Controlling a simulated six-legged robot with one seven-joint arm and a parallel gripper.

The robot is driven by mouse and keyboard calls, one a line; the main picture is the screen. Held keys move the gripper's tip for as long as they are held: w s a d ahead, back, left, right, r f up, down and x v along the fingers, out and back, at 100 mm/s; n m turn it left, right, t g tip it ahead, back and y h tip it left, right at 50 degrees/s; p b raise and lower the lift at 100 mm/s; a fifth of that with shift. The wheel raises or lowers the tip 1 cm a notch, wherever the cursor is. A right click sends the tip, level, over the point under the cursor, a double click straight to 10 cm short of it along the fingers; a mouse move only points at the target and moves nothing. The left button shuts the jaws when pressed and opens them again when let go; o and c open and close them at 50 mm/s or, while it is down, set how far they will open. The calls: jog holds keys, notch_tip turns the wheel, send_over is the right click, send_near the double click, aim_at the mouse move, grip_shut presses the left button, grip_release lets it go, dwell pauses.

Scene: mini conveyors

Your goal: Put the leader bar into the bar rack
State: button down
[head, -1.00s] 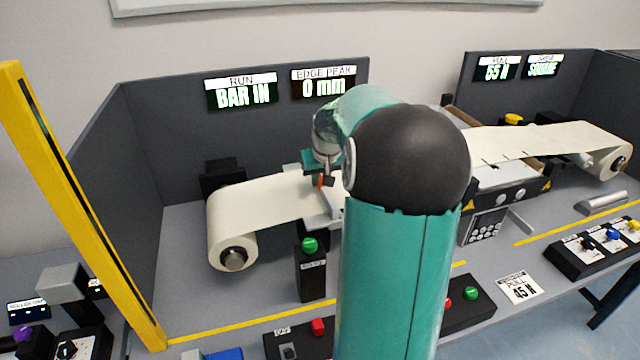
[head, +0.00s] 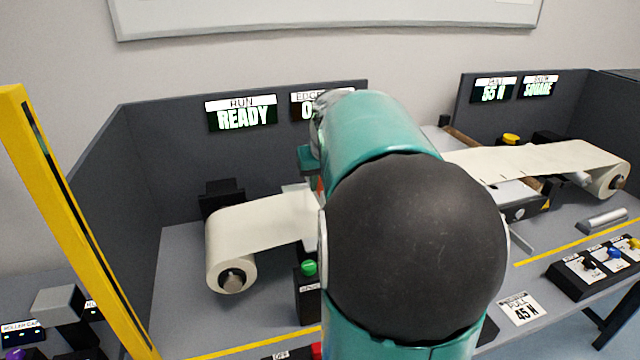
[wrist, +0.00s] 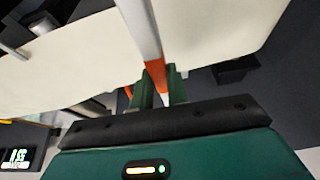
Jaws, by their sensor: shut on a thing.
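My gripper (wrist: 161,84) shows in the wrist view with its two green fingers shut on the orange grip of the leader bar (wrist: 141,26). The bar's pale grey length runs away from the fingers, in front of the cream web (wrist: 215,32) in that view. In the head view my own arm hides most of the gripper and bar. I cannot make out the bar rack with certainty in either view.
The left paper roll (head: 232,262) stands on the grey bench, with a black block (head: 222,196) behind it. A green-button post (head: 309,270) is close to my arm. A yellow post (head: 75,215) stands left. The right station (head: 520,165) carries another web.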

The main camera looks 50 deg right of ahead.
jog(key=s+a+r, duration=0.3)
jog(key=s+a, duration=0.2)
jog(key=shift+s+a+r, duration=0.15)
jog(key=shift+s, duration=0.1)
